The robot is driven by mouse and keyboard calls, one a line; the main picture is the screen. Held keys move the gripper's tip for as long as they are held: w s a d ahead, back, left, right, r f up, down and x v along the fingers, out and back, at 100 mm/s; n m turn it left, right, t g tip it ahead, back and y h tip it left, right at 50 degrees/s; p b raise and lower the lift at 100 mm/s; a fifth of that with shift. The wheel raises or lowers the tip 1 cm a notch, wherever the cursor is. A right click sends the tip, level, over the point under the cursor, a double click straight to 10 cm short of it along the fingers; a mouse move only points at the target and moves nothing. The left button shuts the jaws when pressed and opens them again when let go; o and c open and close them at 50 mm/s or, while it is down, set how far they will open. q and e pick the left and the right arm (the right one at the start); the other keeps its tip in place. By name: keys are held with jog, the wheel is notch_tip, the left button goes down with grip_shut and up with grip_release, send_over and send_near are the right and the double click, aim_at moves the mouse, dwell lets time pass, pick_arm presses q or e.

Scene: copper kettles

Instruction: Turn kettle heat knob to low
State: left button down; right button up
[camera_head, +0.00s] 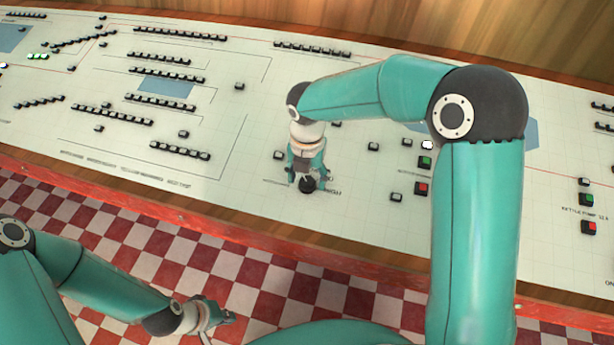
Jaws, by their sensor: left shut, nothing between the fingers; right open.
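A small round black knob (306,186) sits on the white control panel (240,120), near its front edge. My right gripper (306,178) points down over the knob, with its open fingers on either side of it. I cannot tell whether the fingers touch the knob. The knob's pointer and setting are too small to read, and the gripper partly hides the printed label beside it. My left gripper (216,320) is shut and empty, low in front of the panel over the checkered floor.
Rows of black buttons spread over the panel's left half. A green button (424,162) and a red button (421,188) lie right of the knob. A red ledge (180,216) runs along the panel's front. A wooden wall (400,30) stands behind.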

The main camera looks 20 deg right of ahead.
jog(key=shift+f, duration=0.25)
jog(key=c, duration=1.1)
jog(key=shift+c, duration=0.2)
jog(key=shift+m, duration=0.3)
jog(key=m+b, duration=0.2)
jog(key=m, duration=0.2)
jog(key=shift+f+t+y+b, duration=0.1)
jog(key=shift+t+y+b, duration=0.2)
jog(key=shift+t, duration=0.1)
jog(key=shift+s+m+t+b, duration=0.1)
jog(key=shift+m+t+b, duration=0.2)
jog(key=shift+m+b, duration=1.3)
jog(key=shift+m+p, duration=0.4)
jog(key=shift+m, duration=0.1)
